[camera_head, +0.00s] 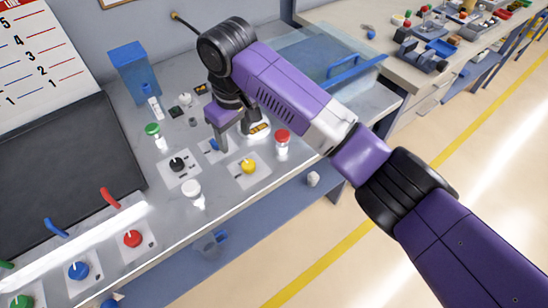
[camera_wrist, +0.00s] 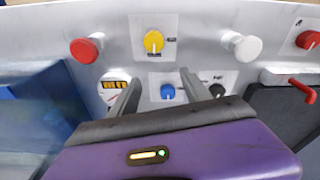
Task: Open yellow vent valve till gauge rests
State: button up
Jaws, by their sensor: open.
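The yellow vent valve (camera_head: 249,167) is a round knob on a white plate near the bench's front edge. It shows upright and unobstructed in the wrist view (camera_wrist: 153,41). My gripper (camera_head: 234,138) is open and empty, pointing down behind the yellow knob. In the wrist view the spread fingers (camera_wrist: 160,82) stop short of the yellow knob, with a blue knob (camera_wrist: 167,91) between them. A small dial with yellow and dark marks, possibly the gauge (camera_wrist: 112,84), sits by the left finger, which partly hides it. Its needle cannot be read.
A red-capped post (camera_head: 282,137) and a white-capped post (camera_head: 192,188) flank the yellow knob. A black knob (camera_head: 177,164) and green-capped post (camera_head: 153,130) stand left. A blue box (camera_head: 134,70) stands at the back. A clear cover with a blue handle (camera_head: 343,70) lies right.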

aim_at(248, 164)
jog(key=shift+s+d+f+g+h, duration=0.2)
jog(key=shift+s+d+g+h, duration=0.15)
jog(key=shift+s+d, duration=0.75)
jog(key=shift+d+f, duration=0.2)
jog(key=shift+d, duration=0.1)
notch_tip(248, 164, down, 7)
jog(key=shift+f+p, duration=0.2)
jog(key=shift+p, duration=0.25)
jog(key=shift+c, duration=0.3)
jog(key=shift+a, duration=0.1)
grip_shut()
